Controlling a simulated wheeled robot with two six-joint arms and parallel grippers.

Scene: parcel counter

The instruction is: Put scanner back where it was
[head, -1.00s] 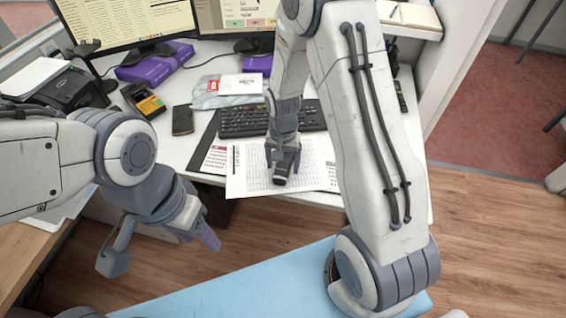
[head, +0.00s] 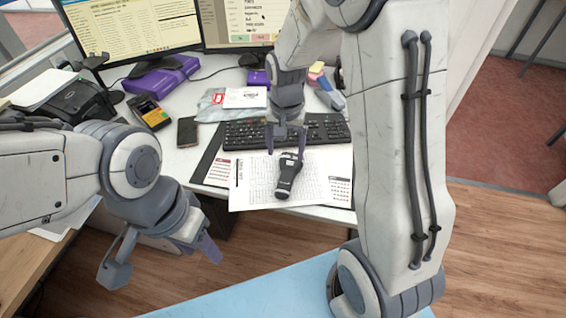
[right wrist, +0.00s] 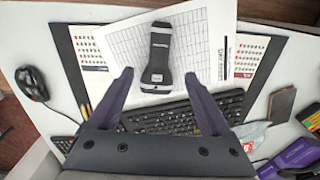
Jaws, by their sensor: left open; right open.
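The scanner (head: 288,178), dark with a grey band, lies on a printed sheet (head: 252,190) near the desk's front edge. In the right wrist view the scanner (right wrist: 157,55) lies ahead of my right gripper (right wrist: 157,75), roughly in line between its fingers. My right gripper (head: 287,152) is open and empty, its fingers apart just behind the scanner's far end; whether they touch it I cannot tell. My left gripper (head: 165,262) is open and empty, off the desk's front edge at the left.
The black keyboard (head: 248,134) lies behind the sheet. A phone (head: 187,132) and a yellow-and-black card terminal (head: 149,113) are to the left. A purple box (head: 160,75) stands below the monitors. A mouse (right wrist: 31,83) shows in the right wrist view.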

